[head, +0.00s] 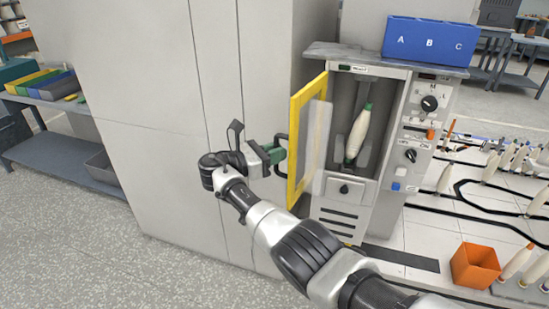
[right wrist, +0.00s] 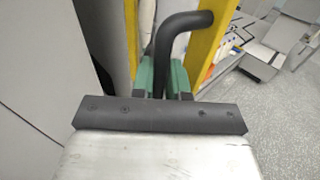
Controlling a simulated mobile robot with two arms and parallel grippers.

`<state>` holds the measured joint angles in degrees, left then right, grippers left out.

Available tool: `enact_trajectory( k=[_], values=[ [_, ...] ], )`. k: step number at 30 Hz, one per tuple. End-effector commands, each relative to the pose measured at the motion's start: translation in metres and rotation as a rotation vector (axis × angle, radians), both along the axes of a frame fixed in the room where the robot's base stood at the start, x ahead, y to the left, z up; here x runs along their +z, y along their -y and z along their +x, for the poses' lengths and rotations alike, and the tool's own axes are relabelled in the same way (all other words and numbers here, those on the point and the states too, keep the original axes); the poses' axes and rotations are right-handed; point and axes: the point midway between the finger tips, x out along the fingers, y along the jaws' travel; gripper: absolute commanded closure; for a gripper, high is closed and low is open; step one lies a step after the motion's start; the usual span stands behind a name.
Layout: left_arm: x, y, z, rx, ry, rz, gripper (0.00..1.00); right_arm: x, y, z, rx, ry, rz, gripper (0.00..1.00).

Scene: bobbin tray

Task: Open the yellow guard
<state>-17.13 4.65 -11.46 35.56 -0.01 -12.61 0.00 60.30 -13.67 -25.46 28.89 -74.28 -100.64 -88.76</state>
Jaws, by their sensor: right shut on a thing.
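The yellow guard (head: 293,147) is a yellow-framed clear door on the front of the grey machine. It stands swung open to the left, well out from the machine's front. Its black handle (head: 281,150) is on the outer face. My right gripper (head: 274,153) is shut on this handle, and the handle (right wrist: 165,58) rises between the green fingers in the right wrist view. A white bobbin (head: 358,133) with a green tip stands slightly tilted in the opened recess. My left gripper is not in view.
A tall grey cabinet (head: 165,90) stands close behind and left of my right gripper. A blue bin (head: 429,41) marked A, B, C sits on the machine. An orange bin (head: 474,266) and several bobbins stand at right. The floor at front left is clear.

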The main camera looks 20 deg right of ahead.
Motion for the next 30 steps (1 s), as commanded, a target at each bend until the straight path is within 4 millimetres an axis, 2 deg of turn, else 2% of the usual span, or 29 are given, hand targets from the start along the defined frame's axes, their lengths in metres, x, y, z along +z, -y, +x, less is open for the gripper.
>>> enact_trajectory(
  k=[11, 12, 16, 25, 30],
  values=[
    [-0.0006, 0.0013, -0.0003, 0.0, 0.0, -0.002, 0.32, -0.0002, 0.0028, 0.0002, -0.009, -0.006, -0.002, 1.0],
    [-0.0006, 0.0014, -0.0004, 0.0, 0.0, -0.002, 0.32, -0.0002, 0.0028, 0.0002, -0.008, -0.006, -0.002, 0.82],
    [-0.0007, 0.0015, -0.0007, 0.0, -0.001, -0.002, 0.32, -0.0001, 0.0023, 0.0002, -0.007, -0.004, -0.002, 0.62],
    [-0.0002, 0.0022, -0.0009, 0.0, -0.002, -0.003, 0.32, 0.0002, 0.0016, 0.0002, -0.005, -0.002, 0.0, 0.61],
    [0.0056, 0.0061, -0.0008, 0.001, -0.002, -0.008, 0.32, 0.0017, 0.0086, 0.0014, -0.006, -0.002, -0.001, 0.61]
  ],
)
